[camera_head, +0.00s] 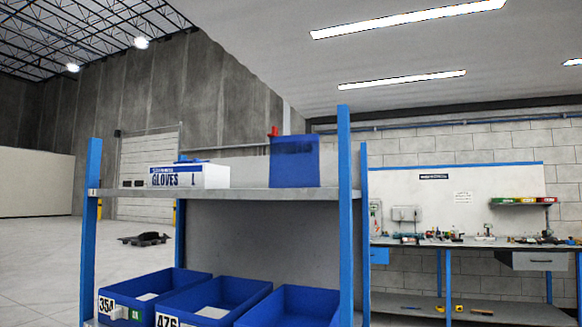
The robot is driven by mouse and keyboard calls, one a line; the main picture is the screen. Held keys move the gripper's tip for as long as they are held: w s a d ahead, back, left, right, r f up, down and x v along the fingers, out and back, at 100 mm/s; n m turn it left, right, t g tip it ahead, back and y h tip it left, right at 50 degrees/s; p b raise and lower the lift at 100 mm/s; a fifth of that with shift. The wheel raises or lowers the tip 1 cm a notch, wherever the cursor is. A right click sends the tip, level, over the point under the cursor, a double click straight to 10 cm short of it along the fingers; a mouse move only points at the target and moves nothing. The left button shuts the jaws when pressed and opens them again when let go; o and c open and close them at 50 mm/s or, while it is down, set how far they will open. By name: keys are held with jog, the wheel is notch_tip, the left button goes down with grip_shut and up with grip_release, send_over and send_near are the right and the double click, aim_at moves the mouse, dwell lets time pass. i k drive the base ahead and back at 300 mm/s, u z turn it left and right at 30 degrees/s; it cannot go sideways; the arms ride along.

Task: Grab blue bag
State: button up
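A blue, upright, roughly rectangular object that looks like the blue bag (293,163) stands on the top shelf (250,194), right of the middle. A darker band crosses its upper part. A small red thing (273,131) shows at its upper left corner; I cannot tell whether it is part of the bag. The bag's back is hidden. My gripper is not in view.
A white glove box (188,176) sits left on the same shelf, with open shelf between. Blue posts (345,230) flank the shelf. Blue bins (150,283) stand below. A cluttered workbench (470,243) is at the right; open floor (40,270) lies left.

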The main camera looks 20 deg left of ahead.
aim_at(293, 160)
jog(key=u, duration=0.4)
jog(key=k, duration=0.45)
jog(key=u, duration=1.25)
jog(key=i, duration=0.9)
jog(key=z, duration=0.4)
